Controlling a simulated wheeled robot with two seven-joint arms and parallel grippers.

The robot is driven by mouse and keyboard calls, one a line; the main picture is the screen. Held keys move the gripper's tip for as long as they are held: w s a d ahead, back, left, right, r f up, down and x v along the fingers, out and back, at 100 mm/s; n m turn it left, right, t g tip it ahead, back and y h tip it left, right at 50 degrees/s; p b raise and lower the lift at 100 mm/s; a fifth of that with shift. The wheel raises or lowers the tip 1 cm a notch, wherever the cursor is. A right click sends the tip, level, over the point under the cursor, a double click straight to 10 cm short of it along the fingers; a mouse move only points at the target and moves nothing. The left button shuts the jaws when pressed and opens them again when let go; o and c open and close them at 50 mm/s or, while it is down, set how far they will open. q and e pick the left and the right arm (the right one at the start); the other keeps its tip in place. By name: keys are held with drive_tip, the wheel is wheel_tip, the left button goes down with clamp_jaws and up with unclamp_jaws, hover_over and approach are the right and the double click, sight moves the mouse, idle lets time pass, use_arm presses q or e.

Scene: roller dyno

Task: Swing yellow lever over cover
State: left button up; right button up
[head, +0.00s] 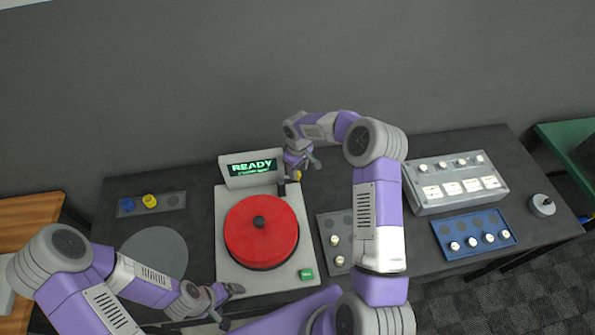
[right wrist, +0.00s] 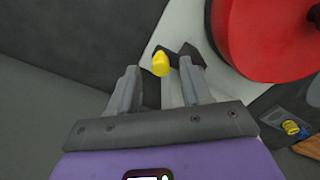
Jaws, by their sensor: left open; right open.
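The yellow lever (head: 297,175) is at the back right corner of the pale machine, beside a dark mount. In the right wrist view its yellow tip (right wrist: 160,63) shows between the ends of my open fingers, with no clear contact. My right gripper (head: 304,168) is open above the lever; it also shows in the right wrist view (right wrist: 158,78). The round red cover (head: 262,240) with a black knob lies on the machine; its edge shows in the right wrist view (right wrist: 265,40). My left gripper (head: 233,306) is open and empty at the machine's front edge.
A display (head: 252,168) reading READY stands at the machine's back. A green button (head: 306,274) is at its front right. A grey disc (head: 153,252) lies left. A white box (head: 455,183) and a blue tray (head: 474,233) with white-topped pieces stand right.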

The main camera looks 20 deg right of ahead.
drive_tip(key=shift+f, duration=0.6)
drive_tip(key=shift+s+f, duration=0.1)
drive_tip(key=shift+s, duration=0.05)
drive_tip(key=shift+c, duration=0.8)
clamp_jaws()
